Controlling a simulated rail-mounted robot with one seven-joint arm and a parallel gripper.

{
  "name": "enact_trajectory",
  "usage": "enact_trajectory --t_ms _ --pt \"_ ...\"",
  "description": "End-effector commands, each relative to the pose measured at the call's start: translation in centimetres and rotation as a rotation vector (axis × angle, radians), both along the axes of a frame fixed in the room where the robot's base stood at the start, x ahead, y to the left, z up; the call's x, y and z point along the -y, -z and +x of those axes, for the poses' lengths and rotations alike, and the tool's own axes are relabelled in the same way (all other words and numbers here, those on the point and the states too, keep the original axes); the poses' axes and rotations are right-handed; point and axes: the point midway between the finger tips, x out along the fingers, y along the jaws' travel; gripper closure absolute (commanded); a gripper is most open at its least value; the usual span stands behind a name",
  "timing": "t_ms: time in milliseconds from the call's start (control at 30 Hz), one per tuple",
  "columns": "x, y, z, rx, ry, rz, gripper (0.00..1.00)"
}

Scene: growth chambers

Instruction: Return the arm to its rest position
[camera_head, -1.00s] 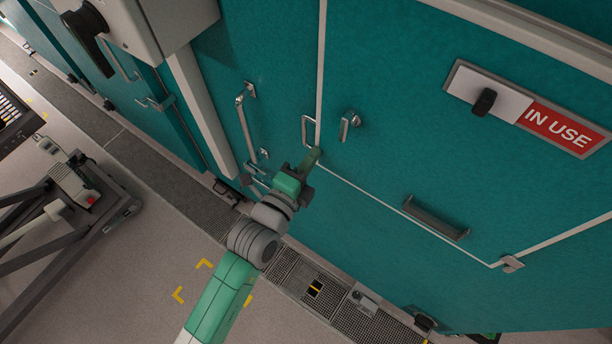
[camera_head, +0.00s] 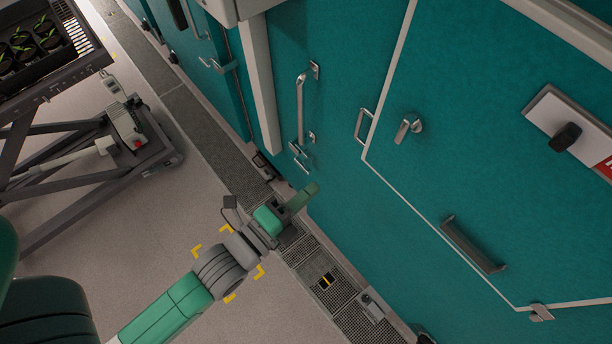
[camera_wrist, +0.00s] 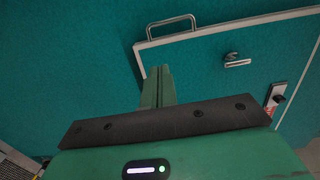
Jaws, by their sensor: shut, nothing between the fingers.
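My gripper (camera_head: 305,194) is at the end of my green and grey arm, low in front of the teal chamber wall (camera_head: 345,220). Its green fingers are together with nothing between them. In the wrist view, the shut fingers (camera_wrist: 158,86) point toward the teal wall and the white-outlined door panel. The fingers appear apart from the wall and from the door handles, though the exact gap is hard to tell.
The chamber door has a silver loop handle (camera_head: 361,126), a lever latch (camera_head: 408,128) and a dark bar handle (camera_head: 472,245). A tall handle (camera_head: 301,108) is further left. A cart (camera_head: 95,165) with a plant tray (camera_head: 72,52) stands at left. Open floor (camera_head: 190,195) lies between.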

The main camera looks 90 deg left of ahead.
Motion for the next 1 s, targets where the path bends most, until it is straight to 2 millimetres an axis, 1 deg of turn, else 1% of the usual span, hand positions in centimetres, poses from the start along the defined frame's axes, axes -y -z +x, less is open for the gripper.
enact_trajectory --t_ms 400,467,533,567,600,667,700,767,800,867,900,967,1000 --pt "0.0 -0.1 0.1 0.002 0.001 0.001 1.0" --pt "0.0 -0.8 0.9 0.024 0.012 -0.008 1.0" --pt "0.0 -3.1 3.4 0.097 0.049 -0.038 1.0" --pt "0.1 -4.5 5.1 0.143 0.075 -0.06 1.0" --pt "0.4 -6.9 7.6 0.215 0.117 -0.099 1.0" --pt "1.4 -10.8 11.6 0.332 0.191 -0.171 1.0" --pt "2.3 -13.5 14.0 0.407 0.243 -0.223 1.0" --pt "4.0 -17.6 17.3 0.511 0.322 -0.306 1.0" --pt "5.3 -20.4 19.3 0.576 0.377 -0.364 1.0" --pt "7.5 -24.8 21.9 0.669 0.46 -0.454 1.0" --pt "9.2 -27.7 23.4 0.726 0.517 -0.518 1.0" --pt "11.9 -32.2 25.1 0.806 0.606 -0.615 1.0" --pt "13.8 -35.2 26.0 0.855 0.666 -0.684 1.0"
